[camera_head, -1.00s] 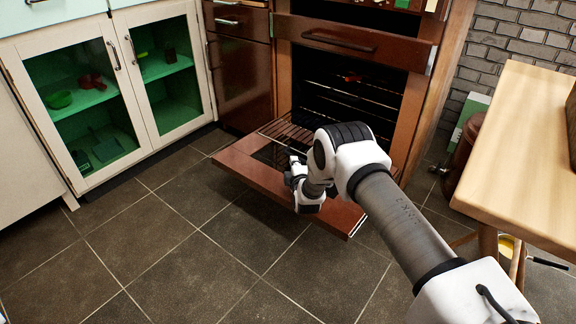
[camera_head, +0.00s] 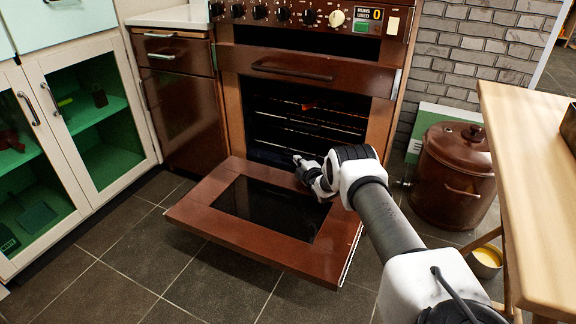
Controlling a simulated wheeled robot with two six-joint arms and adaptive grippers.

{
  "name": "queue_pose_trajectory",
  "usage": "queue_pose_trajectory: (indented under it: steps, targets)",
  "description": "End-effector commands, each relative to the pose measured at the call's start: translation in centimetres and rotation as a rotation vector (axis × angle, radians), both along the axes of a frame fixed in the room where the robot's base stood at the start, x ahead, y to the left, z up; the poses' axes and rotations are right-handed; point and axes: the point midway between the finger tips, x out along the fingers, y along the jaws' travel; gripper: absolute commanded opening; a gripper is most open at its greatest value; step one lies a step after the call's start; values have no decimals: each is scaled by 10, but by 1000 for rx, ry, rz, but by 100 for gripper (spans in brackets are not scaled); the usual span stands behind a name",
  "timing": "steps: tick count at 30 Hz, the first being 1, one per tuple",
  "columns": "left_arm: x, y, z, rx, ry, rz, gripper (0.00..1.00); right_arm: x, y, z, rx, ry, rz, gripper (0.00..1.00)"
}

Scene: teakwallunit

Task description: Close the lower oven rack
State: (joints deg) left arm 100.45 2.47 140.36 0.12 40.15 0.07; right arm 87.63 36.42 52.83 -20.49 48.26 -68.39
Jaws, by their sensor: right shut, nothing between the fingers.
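The brown oven (camera_head: 235,110) stands with its lower door (camera_head: 235,240) folded down, showing a dark glass pane. Inside the dark cavity are an upper wire rack (camera_head: 310,126) and, below it, the lower oven rack (camera_head: 285,146), only partly visible. No rack sticks out over the door. My right gripper (camera_head: 298,160) is shut and empty at the mouth of the cavity, just above the door's inner end. My arm and gripper hide the right part of the opening, and I cannot tell whether the fingertips touch the lower rack. My left gripper is not in view.
A brown lidded pot (camera_head: 452,175) stands on the floor right of the oven. A wooden table (camera_head: 525,190) is at the right edge, with a small yellow-filled bowl (camera_head: 487,260) below it. Glass-door cabinets (camera_head: 85,135) are at left. Tiled floor in front is clear.

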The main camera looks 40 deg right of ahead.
Motion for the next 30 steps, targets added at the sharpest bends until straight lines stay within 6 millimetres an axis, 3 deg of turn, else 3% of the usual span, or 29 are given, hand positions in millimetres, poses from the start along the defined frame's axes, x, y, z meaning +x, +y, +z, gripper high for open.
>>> queue_pose_trajectory:
  steps: [8, 13, 17, 25, 30]
  targets:
    - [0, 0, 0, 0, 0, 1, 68, 0, -2, 0, 1, 0, 0, 0]
    - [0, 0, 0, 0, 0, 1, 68, -10, 1, 2, 2, 1, -2, 0]
    - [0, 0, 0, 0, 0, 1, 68, -30, 10, 6, 5, 0, -1, 0]
    - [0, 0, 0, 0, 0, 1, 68, -89, 32, 15, 6, -2, -3, 0]
    - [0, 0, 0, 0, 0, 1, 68, -109, 40, 17, 3, -1, 0, 0]
